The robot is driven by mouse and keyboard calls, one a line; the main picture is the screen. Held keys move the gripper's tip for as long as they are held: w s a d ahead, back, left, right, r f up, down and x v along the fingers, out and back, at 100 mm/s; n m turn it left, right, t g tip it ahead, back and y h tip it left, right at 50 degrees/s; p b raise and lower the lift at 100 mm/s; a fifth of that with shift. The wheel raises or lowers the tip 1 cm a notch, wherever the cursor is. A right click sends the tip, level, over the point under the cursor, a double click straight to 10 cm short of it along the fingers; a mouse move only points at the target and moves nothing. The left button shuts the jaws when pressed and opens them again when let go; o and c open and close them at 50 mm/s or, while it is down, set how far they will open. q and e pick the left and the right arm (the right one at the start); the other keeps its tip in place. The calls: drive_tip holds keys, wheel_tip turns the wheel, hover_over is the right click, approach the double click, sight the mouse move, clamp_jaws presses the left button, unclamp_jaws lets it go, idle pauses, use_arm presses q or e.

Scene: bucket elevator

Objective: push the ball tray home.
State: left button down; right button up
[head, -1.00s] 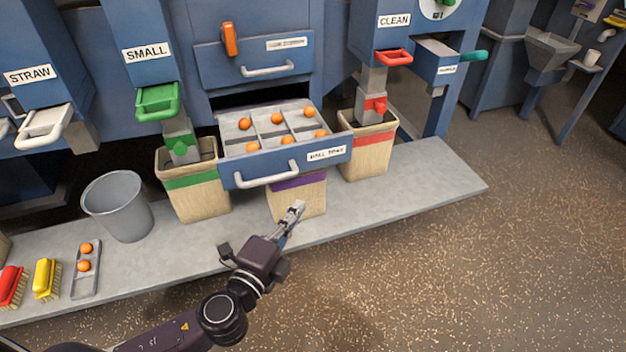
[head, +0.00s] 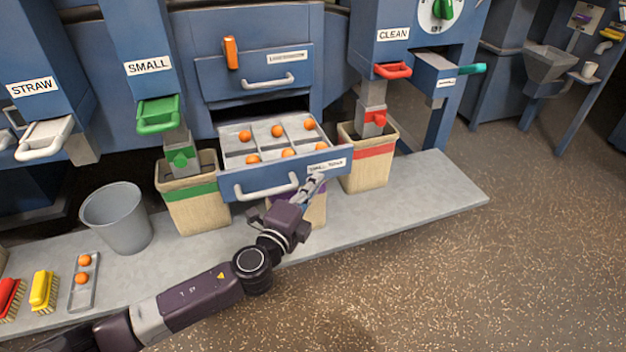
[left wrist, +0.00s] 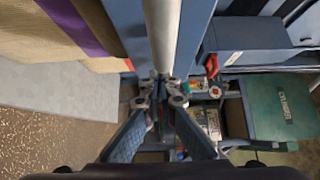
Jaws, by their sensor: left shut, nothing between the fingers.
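The ball tray (head: 240,186) is a blue drawer with a pale handle (head: 266,188) and a white label. It stands pulled out below a dark gap, with several orange balls (head: 277,131) in its grey compartments. In the left wrist view the shut fingers (left wrist: 162,82) are close to a pale bar on a blue panel. My right gripper is not in view.
A closed upper drawer (head: 210,75) is above the tray. Sacks with green (head: 190,208) and red (head: 368,175) bands stand either side, and a purple-banded sack is below. A grey bucket (head: 118,218), brushes and a small ball holder (head: 92,292) are at left. The right floor is clear.

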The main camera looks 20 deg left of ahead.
use_arm(q)
drive_tip(key=shift+w+a, duration=0.35)
drive_tip(key=shift+w, duration=0.15)
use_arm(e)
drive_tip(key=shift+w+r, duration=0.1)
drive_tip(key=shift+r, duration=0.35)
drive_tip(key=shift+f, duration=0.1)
